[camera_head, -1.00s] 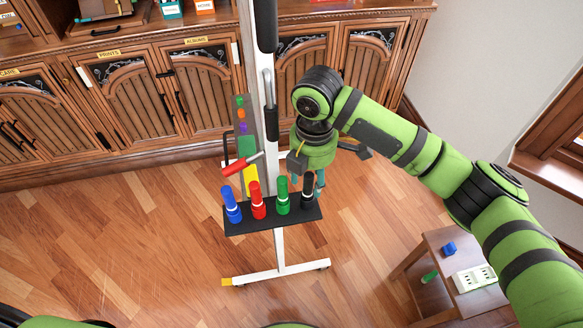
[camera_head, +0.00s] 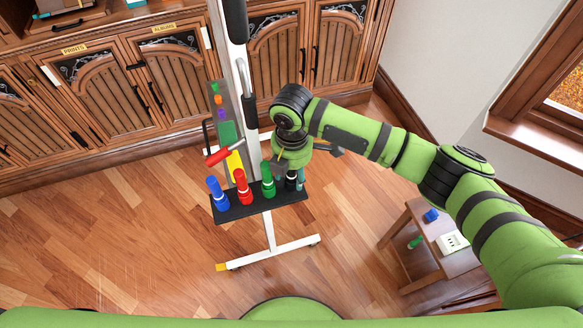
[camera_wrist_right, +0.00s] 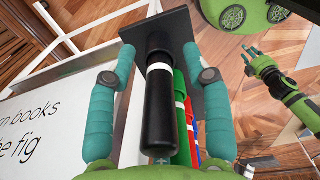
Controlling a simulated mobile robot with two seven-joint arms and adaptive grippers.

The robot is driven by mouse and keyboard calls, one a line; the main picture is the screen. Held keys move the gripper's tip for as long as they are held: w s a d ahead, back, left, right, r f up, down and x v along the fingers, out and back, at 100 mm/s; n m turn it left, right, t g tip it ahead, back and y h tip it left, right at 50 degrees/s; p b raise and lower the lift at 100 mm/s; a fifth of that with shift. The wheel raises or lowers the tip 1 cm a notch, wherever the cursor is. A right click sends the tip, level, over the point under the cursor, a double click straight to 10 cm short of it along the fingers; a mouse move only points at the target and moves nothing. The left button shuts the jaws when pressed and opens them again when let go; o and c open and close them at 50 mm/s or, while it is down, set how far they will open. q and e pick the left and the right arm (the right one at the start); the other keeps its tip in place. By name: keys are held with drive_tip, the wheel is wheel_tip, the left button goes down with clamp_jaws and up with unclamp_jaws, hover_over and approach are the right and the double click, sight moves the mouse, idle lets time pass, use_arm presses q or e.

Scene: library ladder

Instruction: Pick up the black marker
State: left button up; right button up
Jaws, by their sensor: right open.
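The black marker (camera_head: 291,182) stands upright at the right end of the black tray (camera_head: 233,214) on the white stand. In the head view my right gripper (camera_head: 289,177) hides much of it. In the right wrist view the black marker (camera_wrist_right: 159,110), with a white band, lies between the two teal fingers of my right gripper (camera_wrist_right: 158,60). The fingers are open, one on each side, with gaps visible beside the marker. In the right wrist view my left gripper (camera_wrist_right: 255,58) shows small at the right, away from the tray; its opening is unclear.
Green (camera_head: 268,184), red (camera_head: 242,187) and blue (camera_head: 217,194) markers stand in the tray left of the black one. A red-handled tool (camera_head: 218,157) is above them. A wooden side table (camera_head: 420,235) stands at right. Cabinets (camera_head: 170,85) line the back.

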drive_tip(key=c, duration=1)
drive_tip(key=shift+o, duration=0.2)
drive_tip(key=shift+r, duration=0.1)
